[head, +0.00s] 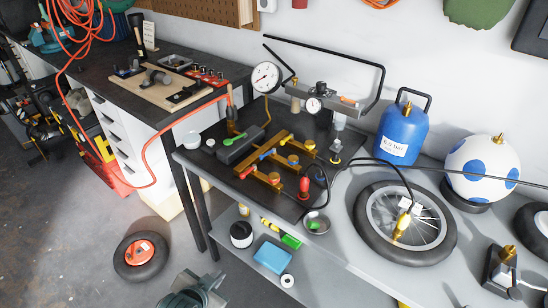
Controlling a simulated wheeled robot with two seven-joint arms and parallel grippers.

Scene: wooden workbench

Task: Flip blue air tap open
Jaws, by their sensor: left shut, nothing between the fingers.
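A brass pipe manifold (283,152) with several small taps lies on the dark mat on the workbench. A small blue tap lever (268,154) shows on its left part, near a red lever (246,172). The blue lever is too small for me to tell its exact angle. My left gripper (205,290) is low at the bottom edge of the view, in front of and below the bench. It is shut and empty, well apart from the manifold. My right gripper is not in view.
A pressure gauge (266,77) and a black hose stand behind the manifold. A spoked wheel (405,222), a blue tank (402,132) and a white-and-blue ball (482,166) are to the right. A lower shelf holds a blue box (272,256). A tyre (140,257) lies on the floor.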

